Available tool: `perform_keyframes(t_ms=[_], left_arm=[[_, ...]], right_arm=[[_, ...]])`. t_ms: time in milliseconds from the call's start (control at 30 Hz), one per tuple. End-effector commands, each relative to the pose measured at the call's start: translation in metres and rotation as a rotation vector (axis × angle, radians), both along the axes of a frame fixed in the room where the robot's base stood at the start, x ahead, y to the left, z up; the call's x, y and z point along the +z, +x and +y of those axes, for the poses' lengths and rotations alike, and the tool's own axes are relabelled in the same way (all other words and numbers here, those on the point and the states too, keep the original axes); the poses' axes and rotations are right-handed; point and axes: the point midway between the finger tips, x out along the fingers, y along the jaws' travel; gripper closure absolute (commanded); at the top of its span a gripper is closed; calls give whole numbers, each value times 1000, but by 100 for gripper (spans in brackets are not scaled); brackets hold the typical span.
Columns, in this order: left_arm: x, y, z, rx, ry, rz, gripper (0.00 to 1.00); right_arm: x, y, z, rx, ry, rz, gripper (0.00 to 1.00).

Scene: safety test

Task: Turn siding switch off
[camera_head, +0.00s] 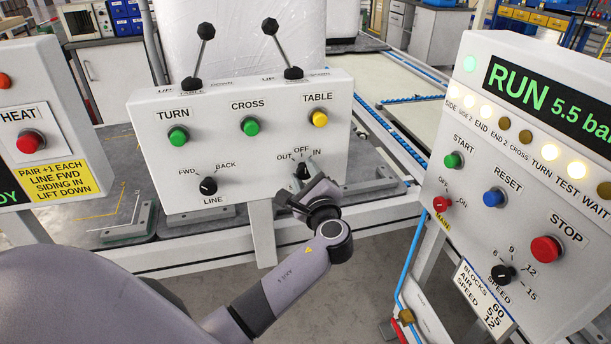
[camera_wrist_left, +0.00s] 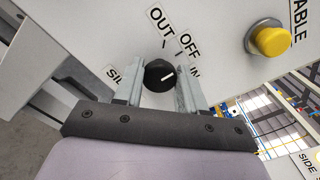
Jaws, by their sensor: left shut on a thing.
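The siding switch (camera_head: 302,170) is a small black knob at the lower right of the white control box, with OUT, OFF and IN around it. In the left wrist view the knob (camera_wrist_left: 158,78) sits between my two grey fingers, and its white mark points toward the IN side. The SIDING label is mostly hidden. My left gripper (camera_head: 308,188) reaches up to the box from below and is shut on the knob; it also shows in the left wrist view (camera_wrist_left: 160,82). My right gripper is not in view.
The box also bears the black LINE knob (camera_head: 208,186), green TURN (camera_head: 178,136) and CROSS (camera_head: 250,126) buttons, a yellow TABLE button (camera_head: 320,118) and two levers on top. A RUN panel (camera_head: 545,75) with a red STOP button (camera_head: 545,249) stands close on the right.

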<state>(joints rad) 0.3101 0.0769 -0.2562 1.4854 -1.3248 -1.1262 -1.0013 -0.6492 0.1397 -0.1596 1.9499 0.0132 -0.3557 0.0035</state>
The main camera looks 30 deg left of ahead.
Motion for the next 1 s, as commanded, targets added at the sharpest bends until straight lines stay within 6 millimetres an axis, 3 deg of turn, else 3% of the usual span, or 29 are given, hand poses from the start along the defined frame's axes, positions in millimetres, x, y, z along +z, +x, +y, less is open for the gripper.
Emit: perform_keyframes(t_ms=[33,67,133,467,800,1000], left_arm=[[-1,0,0,1,-1,2,90],[-1,0,0,1,-1,2,57],[-1,0,0,1,-1,2,36],[-1,-2,-3,-1,0,2,36],[-2,-35,-41,-1,-3,2,36],[-1,-46,-54,1,-1,2,36]], right_arm=[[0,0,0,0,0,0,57],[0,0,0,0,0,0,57],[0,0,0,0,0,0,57],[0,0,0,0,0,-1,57],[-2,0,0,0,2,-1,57],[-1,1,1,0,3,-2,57]])
